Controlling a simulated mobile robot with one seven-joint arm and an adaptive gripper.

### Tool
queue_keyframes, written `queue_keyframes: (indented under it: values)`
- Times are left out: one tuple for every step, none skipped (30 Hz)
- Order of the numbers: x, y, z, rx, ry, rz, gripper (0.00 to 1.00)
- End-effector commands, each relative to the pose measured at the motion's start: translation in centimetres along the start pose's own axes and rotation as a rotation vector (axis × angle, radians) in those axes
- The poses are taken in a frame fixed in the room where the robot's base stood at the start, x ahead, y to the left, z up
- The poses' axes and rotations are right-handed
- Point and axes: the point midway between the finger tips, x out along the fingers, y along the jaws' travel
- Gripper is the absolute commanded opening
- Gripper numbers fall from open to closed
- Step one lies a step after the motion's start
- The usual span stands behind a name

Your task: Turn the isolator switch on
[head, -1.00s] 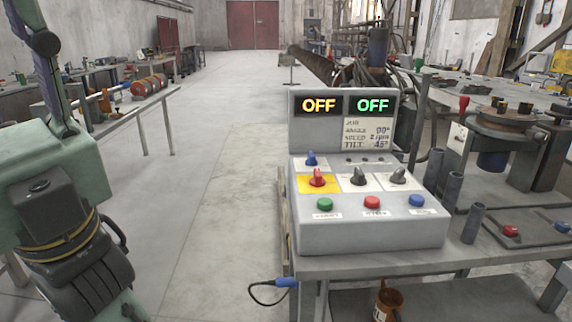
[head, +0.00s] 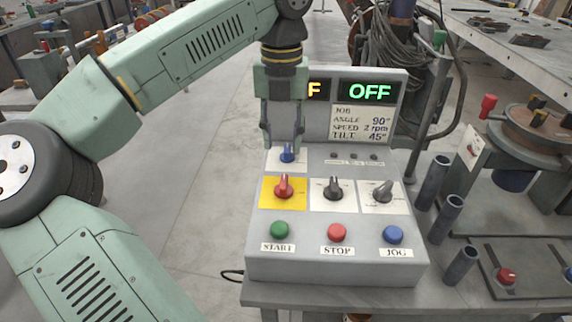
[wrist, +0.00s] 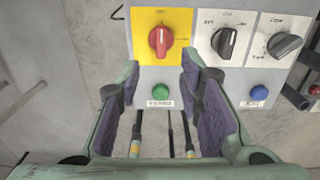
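The isolator switch looks to be the red knob (head: 283,187) on a yellow plate at the left of the control box (head: 335,262). Its handle points roughly up in the head view; the wrist view also shows the red knob (wrist: 159,40) upright, beyond the fingertips. My gripper (head: 283,138) hangs over the back left of the box, in front of the display and near a blue knob (head: 287,153). In the wrist view my gripper (wrist: 160,76) is open and empty, the green button showing between its fingers. I see no contact with the red knob.
Black (head: 333,188) and grey (head: 382,191) selector knobs sit right of the red one. Green (head: 280,229), red (head: 337,232) and blue (head: 393,235) buttons line the front. The right display (head: 371,92) reads OFF; the left is partly hidden. Upright tubes (head: 433,182) stand to the right.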

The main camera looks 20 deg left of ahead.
Motion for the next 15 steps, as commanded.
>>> queue_keyframes:
  values:
    - [0.5, 0.2, -0.1, -0.002, 0.005, 0.006, 0.33]
    - [0.9, 0.2, -0.1, -0.002, 0.005, 0.005, 0.33]
    - [1.4, 0.1, -0.1, 0.000, 0.005, 0.003, 0.33]
    - [1.9, 0.1, -0.1, 0.001, 0.005, 0.003, 0.33]
    - [2.5, 0.0, -0.1, 0.002, 0.006, 0.002, 0.33]
    - [3.2, 0.0, -0.1, 0.001, 0.006, 0.001, 0.33]
    - [3.8, 0.0, -0.1, 0.002, 0.005, 0.001, 0.33]
    - [4.4, 0.0, -0.1, 0.002, 0.006, 0.000, 0.33]
    - [5.2, 0.0, -0.2, 0.004, 0.005, -0.001, 0.33]
    - [5.7, 0.0, -0.1, 0.003, 0.005, -0.001, 0.33]
    - [6.3, 0.0, -0.1, 0.004, 0.006, -0.001, 0.33]
    - [7.0, 0.0, -0.1, 0.004, 0.005, -0.001, 0.33]
    - [7.5, -0.1, -0.1, 0.004, 0.004, -0.002, 0.33]
    - [8.0, -0.1, -0.2, 0.005, 0.004, -0.002, 0.33]
    - [8.5, -0.1, -0.1, 0.004, 0.004, -0.002, 0.33]
